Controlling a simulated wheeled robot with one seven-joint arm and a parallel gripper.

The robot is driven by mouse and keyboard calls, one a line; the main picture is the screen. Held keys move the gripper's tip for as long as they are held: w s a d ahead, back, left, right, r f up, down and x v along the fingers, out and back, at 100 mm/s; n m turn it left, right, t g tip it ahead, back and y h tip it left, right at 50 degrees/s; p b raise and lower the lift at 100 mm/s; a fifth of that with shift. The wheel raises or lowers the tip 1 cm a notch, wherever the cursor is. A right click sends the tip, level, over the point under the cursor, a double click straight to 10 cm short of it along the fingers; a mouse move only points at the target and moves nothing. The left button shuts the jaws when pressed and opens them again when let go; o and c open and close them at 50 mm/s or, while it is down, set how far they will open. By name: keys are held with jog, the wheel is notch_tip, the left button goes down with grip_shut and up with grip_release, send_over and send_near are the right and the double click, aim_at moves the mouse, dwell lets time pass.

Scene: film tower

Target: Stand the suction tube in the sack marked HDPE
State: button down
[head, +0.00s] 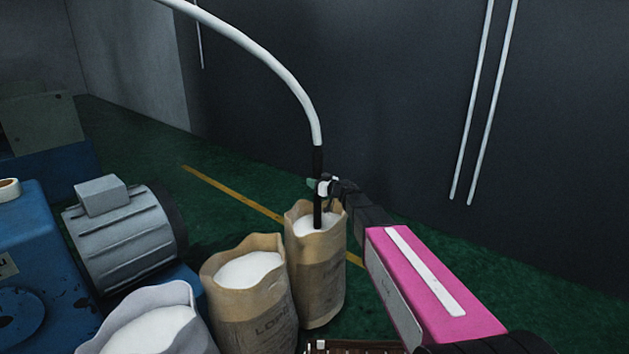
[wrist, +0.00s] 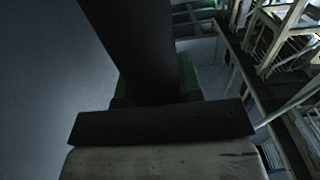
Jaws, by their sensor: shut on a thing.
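The suction tube (head: 318,162) is a black upright pipe with a white hose running up and left from its top. My gripper (head: 325,187) is shut on its middle. In the wrist view the dark tube (wrist: 130,45) passes between the fingers of my gripper (wrist: 157,98). The tube's lower end is within the mouth of the rear brown sack (head: 318,275) and meets the white granules there; how deep it goes is hidden. Print on this sack is too faint to read. The middle brown sack (head: 255,305) appears marked LDPE.
A pale sack (head: 185,345) of white granules stands at front left. A blue machine with a grey motor (head: 125,235) is left of the sacks. A dark wall with two white pipes (head: 485,110) rises behind. Green floor with a yellow line (head: 232,193) is clear behind the sacks.

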jog(key=c, duration=0.7)
grip_release()
jog(key=v, duration=1)
jog(key=shift+s+d, duration=0.3)
jog(key=shift+d, duration=0.1)
